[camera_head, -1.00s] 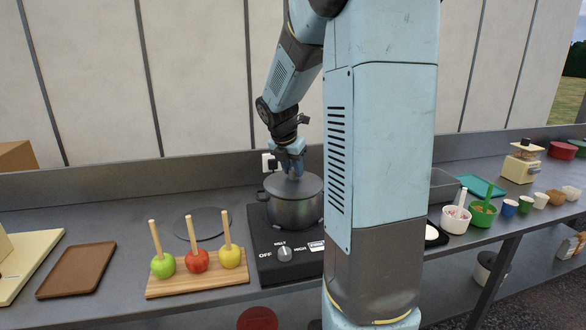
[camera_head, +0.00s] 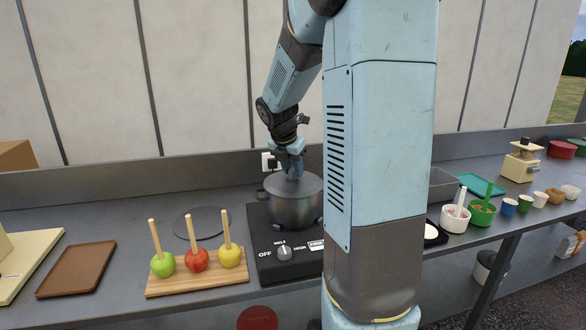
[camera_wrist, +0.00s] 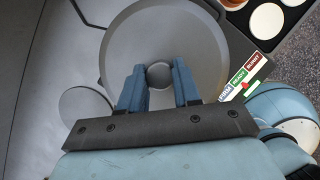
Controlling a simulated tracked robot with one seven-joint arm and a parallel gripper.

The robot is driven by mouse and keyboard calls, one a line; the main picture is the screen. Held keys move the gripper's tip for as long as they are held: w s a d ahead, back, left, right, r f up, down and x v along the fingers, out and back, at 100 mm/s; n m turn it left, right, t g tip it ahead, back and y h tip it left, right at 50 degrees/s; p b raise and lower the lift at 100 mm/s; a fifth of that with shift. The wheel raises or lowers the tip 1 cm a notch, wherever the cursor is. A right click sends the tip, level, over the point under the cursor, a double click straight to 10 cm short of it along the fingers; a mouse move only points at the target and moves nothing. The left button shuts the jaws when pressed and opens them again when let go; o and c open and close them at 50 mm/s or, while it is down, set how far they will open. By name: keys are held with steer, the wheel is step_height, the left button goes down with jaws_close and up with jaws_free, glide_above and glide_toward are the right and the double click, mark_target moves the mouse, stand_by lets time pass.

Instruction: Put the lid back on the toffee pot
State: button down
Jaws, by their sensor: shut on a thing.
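The toffee pot (camera_head: 293,210) is a grey metal pot on a black hot plate. Its grey round lid (camera_wrist: 160,32) lies over the pot's top and looks level; whether it is fully seated on the rim cannot be told. My gripper (camera_head: 292,172) is above the pot, pointing down. In the wrist view its blue fingers (camera_wrist: 159,84) are shut on the lid's round knob (camera_wrist: 159,74), one on each side. The gripper hides part of the lid.
The hot plate (camera_head: 266,254) has a dial in front. Apples on sticks stand on a wooden board (camera_head: 198,284) at front left. A dark round disc (camera_head: 187,224) lies behind them. A brown tray (camera_head: 76,268) is farther left. Tubs and a green bowl (camera_head: 481,213) are right.

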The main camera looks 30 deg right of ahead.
steer(key=c, duration=0.7)
jaws_free()
steer(key=shift+o, duration=0.2)
steer(key=o, duration=0.4)
steer(key=shift+r, duration=3.45)
steer(key=shift+c, duration=0.3)
